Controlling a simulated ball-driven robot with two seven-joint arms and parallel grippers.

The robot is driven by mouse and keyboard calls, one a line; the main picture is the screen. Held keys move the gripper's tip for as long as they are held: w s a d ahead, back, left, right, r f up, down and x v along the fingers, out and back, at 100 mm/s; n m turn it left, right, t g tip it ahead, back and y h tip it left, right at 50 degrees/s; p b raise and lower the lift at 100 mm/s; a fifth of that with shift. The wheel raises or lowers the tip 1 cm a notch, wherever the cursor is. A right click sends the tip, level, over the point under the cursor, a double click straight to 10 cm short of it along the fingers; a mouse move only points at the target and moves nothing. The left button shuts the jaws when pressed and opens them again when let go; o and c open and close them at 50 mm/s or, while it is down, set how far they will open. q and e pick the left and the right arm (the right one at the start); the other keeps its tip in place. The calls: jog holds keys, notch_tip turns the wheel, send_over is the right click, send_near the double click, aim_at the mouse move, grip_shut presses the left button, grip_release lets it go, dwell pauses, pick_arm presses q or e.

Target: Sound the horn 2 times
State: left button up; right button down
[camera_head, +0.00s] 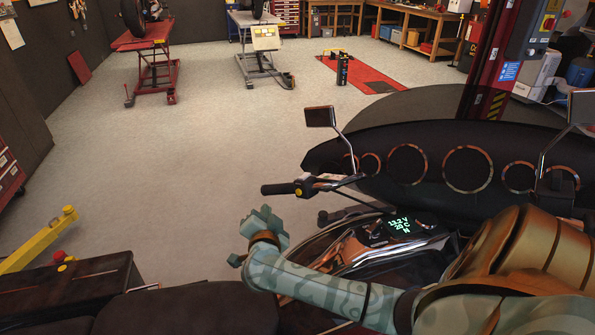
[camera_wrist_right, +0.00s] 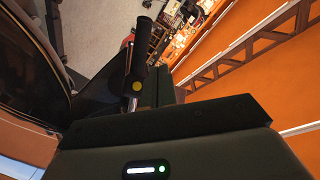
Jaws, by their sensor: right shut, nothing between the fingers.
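The motorcycle's left handlebar carries a black grip (camera_head: 275,189) and a round yellow button (camera_head: 298,191) on the switch housing at the grip's inner end. I take this button for the horn, but no label is readable. In the right wrist view the black grip (camera_wrist_right: 139,62) and the yellow button (camera_wrist_right: 137,86) show just beyond the gripper's dark body. My right gripper (camera_head: 264,213) is shut and empty, below and left of the button, apart from it in the head view. My left gripper is not in view.
The round-framed dashboard (camera_head: 407,164), a mirror (camera_head: 320,116) and a lit display (camera_head: 399,225) are close to the handlebar. A dark seat (camera_head: 190,311) lies in front. A red lift (camera_head: 143,43) stands far back; the floor (camera_head: 160,140) at left is mostly clear.

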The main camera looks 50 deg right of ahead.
aim_at(299, 192)
jog(key=d+f+b, duration=0.1)
jog(key=d+b, duration=0.3)
jog(key=d, duration=0.4)
jog(key=shift+d, duration=0.3)
dwell(0.3)
dwell(1.6)
jog(key=shift+d, duration=0.1)
jog(key=shift+d+p, duration=0.3)
jog(key=shift+d, duration=0.05)
jog(key=shift+d+f, duration=0.1)
jog(key=shift+d, duration=0.35)
dwell(1.2)
